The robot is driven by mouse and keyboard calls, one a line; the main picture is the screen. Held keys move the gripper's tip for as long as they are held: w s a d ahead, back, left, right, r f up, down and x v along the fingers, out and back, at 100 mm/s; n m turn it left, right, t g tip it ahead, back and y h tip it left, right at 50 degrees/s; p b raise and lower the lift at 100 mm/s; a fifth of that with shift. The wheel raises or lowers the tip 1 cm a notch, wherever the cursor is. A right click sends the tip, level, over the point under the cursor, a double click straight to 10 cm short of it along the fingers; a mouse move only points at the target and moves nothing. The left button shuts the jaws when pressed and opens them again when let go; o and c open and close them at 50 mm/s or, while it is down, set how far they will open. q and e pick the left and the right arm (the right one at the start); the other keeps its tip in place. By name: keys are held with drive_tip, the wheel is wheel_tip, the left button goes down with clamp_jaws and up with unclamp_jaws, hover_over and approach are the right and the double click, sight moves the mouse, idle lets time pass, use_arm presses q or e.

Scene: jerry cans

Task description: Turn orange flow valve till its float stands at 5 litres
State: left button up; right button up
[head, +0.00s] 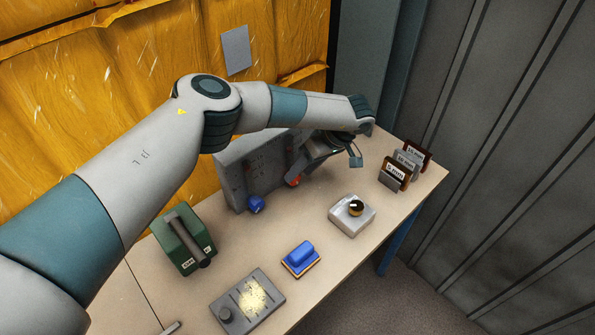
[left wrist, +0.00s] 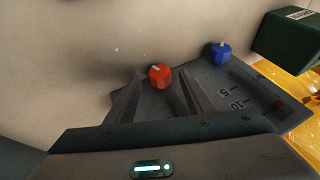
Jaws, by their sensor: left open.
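The orange flow valve (head: 294,181) is a small knob low on the front of the grey flow-meter panel (head: 233,178). A blue knob (head: 255,204) sits on the same panel, nearer the front left. My left gripper (head: 312,160) is at the panel's right end, partly hidden by its own wrist. In the left wrist view the orange valve (left wrist: 159,76) lies between the tips of the two open fingers, with gaps showing beside it. A scale with 5 and 10 marks (left wrist: 230,98) shows near the blue knob (left wrist: 220,53). The orange valve's float cannot be made out. My right gripper is not seen.
A green case (head: 182,245), a grey device with yellow grains (head: 247,300), a blue-handled block (head: 301,260) and a silver box with a dial (head: 351,215) stand on the table. Labelled plates (head: 395,175) stand at the right end. The table (head: 330,275) has bare room between them.

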use_arm(q)
drive_tip(key=shift+p+x, duration=0.3)
drive_tip(key=shift+x, duration=1.1)
drive_tip(key=c, duration=1)
drive_tip(key=shift+c, duration=0.2)
